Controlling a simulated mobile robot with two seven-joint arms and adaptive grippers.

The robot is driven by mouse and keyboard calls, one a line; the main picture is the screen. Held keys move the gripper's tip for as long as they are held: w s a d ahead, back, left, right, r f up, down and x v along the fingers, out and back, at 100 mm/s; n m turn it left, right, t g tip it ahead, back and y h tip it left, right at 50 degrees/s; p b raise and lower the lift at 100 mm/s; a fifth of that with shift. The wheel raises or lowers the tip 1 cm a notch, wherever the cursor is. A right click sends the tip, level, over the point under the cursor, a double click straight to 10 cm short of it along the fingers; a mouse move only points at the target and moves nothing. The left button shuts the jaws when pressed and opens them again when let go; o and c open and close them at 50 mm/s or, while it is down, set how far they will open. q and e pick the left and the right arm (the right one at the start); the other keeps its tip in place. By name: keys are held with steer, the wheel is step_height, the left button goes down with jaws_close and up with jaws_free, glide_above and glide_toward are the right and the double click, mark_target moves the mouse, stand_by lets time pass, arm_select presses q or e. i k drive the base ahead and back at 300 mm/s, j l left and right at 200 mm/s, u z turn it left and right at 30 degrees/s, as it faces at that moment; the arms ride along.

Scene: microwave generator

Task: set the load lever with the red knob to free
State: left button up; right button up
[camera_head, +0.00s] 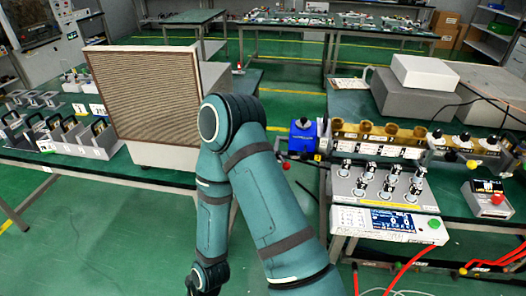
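A second red knob (497,199) sits on a small grey box at the far right. One teal arm of mine rises from the bottom, bends at the top and hangs down again, left of the first red knob. Neither gripper can be seen.
A row of brass and white parts (380,137) runs along the right bench (455,205). A panel with a blue display (390,222) stands at its front. A large ribbed panel (155,95) stands on the left bench. Green floor lies open between the benches; red cables (405,270) lie lower right.

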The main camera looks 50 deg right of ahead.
mark_target(286, 165)
steer(key=z, duration=1.7)
